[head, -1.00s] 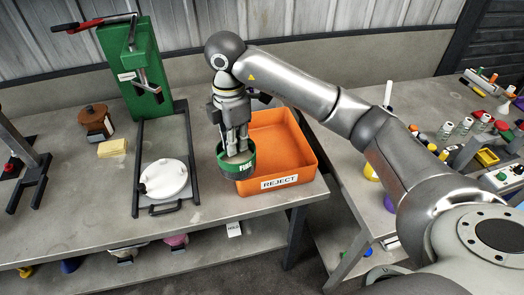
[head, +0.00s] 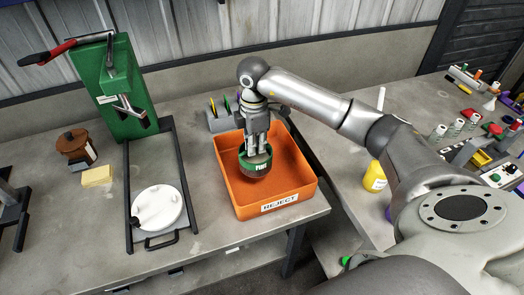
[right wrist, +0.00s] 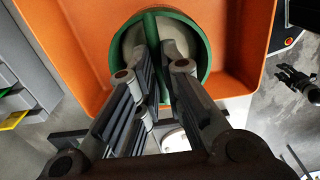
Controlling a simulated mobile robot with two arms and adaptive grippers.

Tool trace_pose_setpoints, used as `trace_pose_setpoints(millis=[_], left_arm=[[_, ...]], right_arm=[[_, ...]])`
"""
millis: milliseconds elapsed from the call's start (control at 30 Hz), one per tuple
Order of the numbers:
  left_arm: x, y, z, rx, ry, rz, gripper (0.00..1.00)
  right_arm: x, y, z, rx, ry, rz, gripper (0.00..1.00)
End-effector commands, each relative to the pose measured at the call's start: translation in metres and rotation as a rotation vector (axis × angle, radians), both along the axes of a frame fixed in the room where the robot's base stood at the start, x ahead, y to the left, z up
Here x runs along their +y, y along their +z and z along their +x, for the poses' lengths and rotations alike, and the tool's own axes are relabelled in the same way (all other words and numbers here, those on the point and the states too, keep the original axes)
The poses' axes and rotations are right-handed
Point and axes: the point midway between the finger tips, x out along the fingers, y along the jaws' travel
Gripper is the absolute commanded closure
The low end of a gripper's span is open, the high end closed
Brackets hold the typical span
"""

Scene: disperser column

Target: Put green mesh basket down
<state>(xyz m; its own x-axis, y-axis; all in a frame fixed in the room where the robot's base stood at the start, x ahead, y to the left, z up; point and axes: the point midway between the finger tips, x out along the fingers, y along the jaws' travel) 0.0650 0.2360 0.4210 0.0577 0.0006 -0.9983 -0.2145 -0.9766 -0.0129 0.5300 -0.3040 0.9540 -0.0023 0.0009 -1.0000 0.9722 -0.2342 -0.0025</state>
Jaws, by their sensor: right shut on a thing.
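The green mesh basket (head: 255,170), a short round cup with a green rim and white lettering, is inside the outline of the orange REJECT bin (head: 296,197). I cannot tell whether it touches the bin floor. My right gripper (head: 257,149) points down and is shut on the basket from above. In the right wrist view, the basket's green rim (right wrist: 207,52) surrounds a pale inside with a green bar across it, and the fingers (right wrist: 154,70) reach to that bar. A black gripper-like shape (right wrist: 296,82) shows at the right edge there, its jaws unclear.
A green press (head: 115,90) with a black frame and white round lid (head: 158,207) stands left of the bin. A grey holder (head: 219,117) stands behind the bin. Bare table lies between press and bin.

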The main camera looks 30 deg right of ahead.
Motion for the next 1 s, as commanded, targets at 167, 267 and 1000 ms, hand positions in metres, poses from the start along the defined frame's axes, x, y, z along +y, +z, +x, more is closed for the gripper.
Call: trace_pose_setpoints(millis=[167, 267, 1000], left_arm=[[-0.002, 0.007, 0.029, -0.043, 0.000, -0.004, 0.60], [-0.003, 0.009, 0.037, -0.056, 0.000, -0.006, 0.60], [-0.001, 0.020, 0.018, -0.026, 0.002, -0.002, 0.60]], right_arm=[[-0.014, -0.016, 0.000, 0.000, -0.001, 0.000, 1.00], [-0.019, -0.022, 0.001, 0.000, -0.001, 0.000, 1.00], [-0.023, -0.061, 0.001, -0.002, 0.001, 0.001, 0.83]])
